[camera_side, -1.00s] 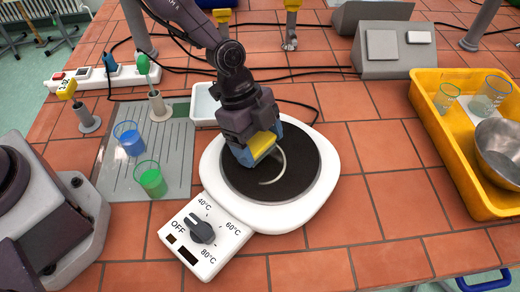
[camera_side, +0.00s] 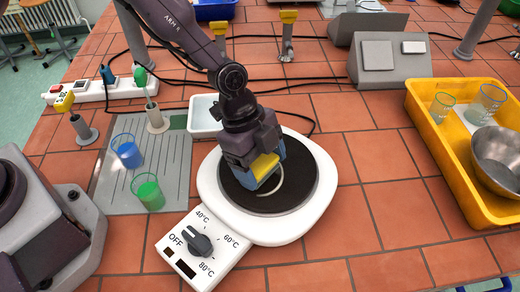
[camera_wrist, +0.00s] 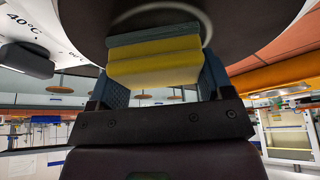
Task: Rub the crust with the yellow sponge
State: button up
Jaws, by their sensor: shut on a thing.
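The yellow sponge (camera_side: 265,165) is held between the blue fingers of my gripper (camera_side: 267,174), over the middle of the black hotplate disc (camera_side: 235,193). In the wrist view the sponge (camera_wrist: 155,69) shows a yellow body with a grey-green layer on the disc side. That layer is at or very near the disc; I cannot tell if it presses on it. The crust (camera_side: 270,194) is a pale, thin curved line on the disc. It shows around the right and front of the sponge; the rest is hidden behind the gripper and sponge. Part of it shows in the wrist view (camera_wrist: 208,24).
The white hotplate body has a dial (camera_side: 198,243) at front left. Blue (camera_side: 128,153) and green (camera_side: 148,191) beakers stand to the left on a grey board. A white dish (camera_side: 203,118) is behind. A yellow tray (camera_side: 436,160) with glassware and a metal bowl is at right.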

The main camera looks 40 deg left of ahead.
aim_at(269, 193)
jog(key=shift+s+d, duration=1.15)
jog(key=shift+w+a, duration=2.8)
jog(key=shift+w+a+r, duration=0.15)
jog(key=shift+r, duration=0.45)
jog(key=shift+w+a+r, duration=0.1)
jog(key=shift+r, duration=3.3)
jog(key=shift+s, duration=0.1)
